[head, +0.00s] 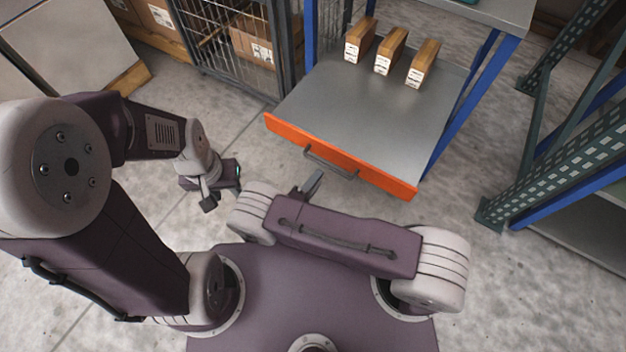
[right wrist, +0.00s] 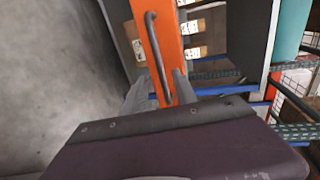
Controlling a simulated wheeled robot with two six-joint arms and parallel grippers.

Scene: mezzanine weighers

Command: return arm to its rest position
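My right arm lies folded across the front of my base in the head view. Its gripper (head: 308,185) is partly hidden behind the arm, close to the dark handle (head: 331,163) of an orange-fronted drawer (head: 385,178). In the right wrist view the two fingers of this gripper (right wrist: 160,92) are apart, with nothing held between them. The handle (right wrist: 156,55) is ahead of them, apparently not gripped. My left arm reaches in from the left. Its gripper (head: 212,188) hangs over the floor, small and partly hidden, so its opening is unclear.
The drawer is pulled out, with three brown, white-labelled boxes (head: 390,50) standing at its back. A wire cage (head: 235,45) with cartons stands behind left. A green and blue rack (head: 570,140) stands at right. Bare floor (head: 480,260) lies between rack and base.

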